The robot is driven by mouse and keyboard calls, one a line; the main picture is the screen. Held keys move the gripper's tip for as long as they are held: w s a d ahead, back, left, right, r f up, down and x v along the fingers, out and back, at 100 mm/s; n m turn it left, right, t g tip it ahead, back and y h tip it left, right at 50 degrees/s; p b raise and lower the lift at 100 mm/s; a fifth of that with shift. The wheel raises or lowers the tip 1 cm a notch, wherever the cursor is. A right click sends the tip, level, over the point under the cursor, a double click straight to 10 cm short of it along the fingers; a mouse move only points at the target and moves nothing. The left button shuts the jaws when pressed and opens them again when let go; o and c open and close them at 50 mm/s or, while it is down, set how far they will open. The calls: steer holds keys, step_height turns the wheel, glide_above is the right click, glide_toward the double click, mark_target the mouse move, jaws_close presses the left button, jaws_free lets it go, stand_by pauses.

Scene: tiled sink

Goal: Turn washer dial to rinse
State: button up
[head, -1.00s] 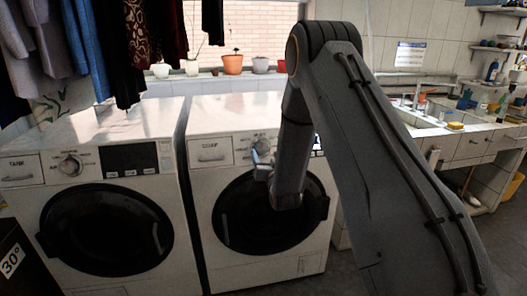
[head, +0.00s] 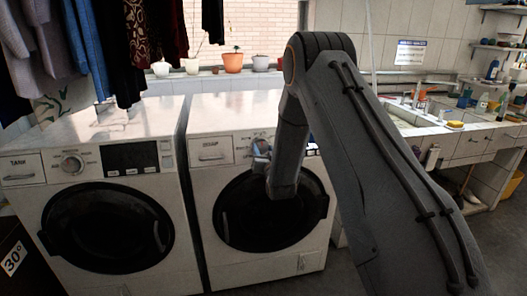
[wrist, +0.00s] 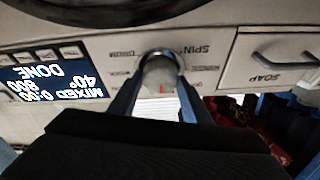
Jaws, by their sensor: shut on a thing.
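The right washer (head: 262,266) is white with a dark round door, and its dial (head: 262,141) sits between the soap drawer and the display, partly hidden by my gripper (head: 260,158). The wrist view is upside down. There the silver-grey dial (wrist: 160,68) shows a red mark on its near side. The display (wrist: 55,80) reads DONE, MIXED 0:00, 40°, 800.
The soap drawer (wrist: 275,58) is closed beside the dial. A second washer (head: 70,262) stands close at left, its own dial (head: 72,164) free. Clothes (head: 130,50) hang above it. Flowerpots (head: 233,62) line the windowsill, and a sink counter (head: 440,130) is at right.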

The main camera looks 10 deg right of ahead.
steer(key=shift+n, duration=0.4)
steer(key=n, duration=0.1)
steer(key=n+y+b, duration=0.1)
steer(key=n, duration=0.1)
steer(key=n+y+b, duration=0.1)
steer(key=shift+d+n, duration=0.25)
steer(key=shift+n, duration=0.05)
steer(key=n+y, duration=0.1)
steer(key=n, duration=0.1)
steer(key=n+g+b, duration=0.1)
steer(key=n, duration=0.2)
steer(key=shift+r+n+y+b, duration=0.15)
steer(key=shift+n+y+b, duration=0.15)
steer(key=shift+y, duration=0.1)
steer(key=n+g, duration=0.1)
steer(key=n, duration=0.1)
steer(key=n+g+y+b, duration=0.1)
steer(key=n, duration=0.2)
steer(key=shift+w+d+r, duration=0.1)
steer(key=shift+r, duration=0.05)
steer(key=shift+r+n+g+b, duration=0.1)
steer(key=shift+n+g+b, duration=0.6)
steer(key=shift+n, duration=1.5)
steer(key=o, duration=1)
steer(key=shift+o, duration=0.2)
